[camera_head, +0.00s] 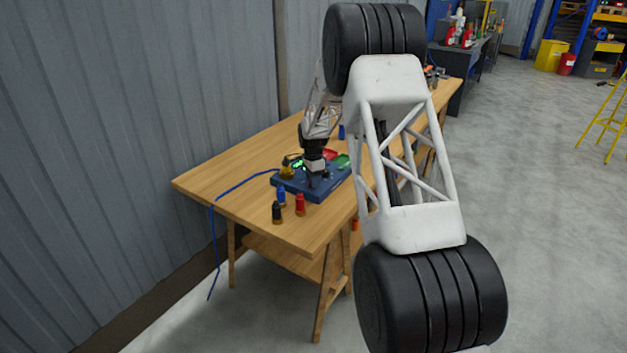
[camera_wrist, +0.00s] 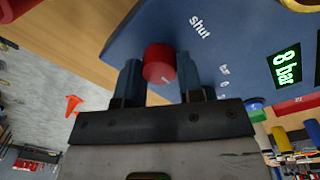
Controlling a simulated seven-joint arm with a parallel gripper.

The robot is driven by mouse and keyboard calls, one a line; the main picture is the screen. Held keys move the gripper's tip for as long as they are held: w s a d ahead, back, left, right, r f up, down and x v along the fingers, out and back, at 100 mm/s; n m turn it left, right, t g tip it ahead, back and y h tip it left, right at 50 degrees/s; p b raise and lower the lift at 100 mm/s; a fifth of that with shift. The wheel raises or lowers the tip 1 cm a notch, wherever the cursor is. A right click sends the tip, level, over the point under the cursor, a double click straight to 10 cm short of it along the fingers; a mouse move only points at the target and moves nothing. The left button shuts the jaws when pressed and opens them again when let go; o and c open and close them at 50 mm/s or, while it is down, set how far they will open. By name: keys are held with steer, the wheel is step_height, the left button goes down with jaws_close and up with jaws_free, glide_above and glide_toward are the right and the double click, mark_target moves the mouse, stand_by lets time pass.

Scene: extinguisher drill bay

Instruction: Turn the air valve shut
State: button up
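A blue board (camera_head: 312,191) lies on the wooden table, with my gripper (camera_head: 313,166) low over it, pointing down. In the wrist view, the blue board (camera_wrist: 215,25) carries the printed word "shut" and a lit green display (camera_wrist: 287,67) reading 8 bar. A round red knob (camera_wrist: 159,62) sits between the two fingertips of my gripper (camera_wrist: 160,78), near the word "shut"; it looks like the air valve's knob. The fingers flank it closely. I cannot tell whether they press on it. In the head view my gripper hides the knob.
Blue (camera_head: 281,197), black (camera_head: 276,212) and red (camera_head: 300,204) small bottles stand in front of the board. A blue hose (camera_head: 243,184) runs from the board over the left table edge. Red (camera_head: 331,153) and green (camera_head: 342,160) items sit at the board's back.

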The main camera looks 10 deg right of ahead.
steer(key=shift+c, duration=0.5)
steer(key=shift+n, duration=0.5)
steer(key=n, duration=1.2)
steer(key=shift+a, duration=0.1)
steer(key=shift+n+t, duration=0.4)
steer(key=shift+n, duration=2.1)
steer(key=o, duration=0.9)
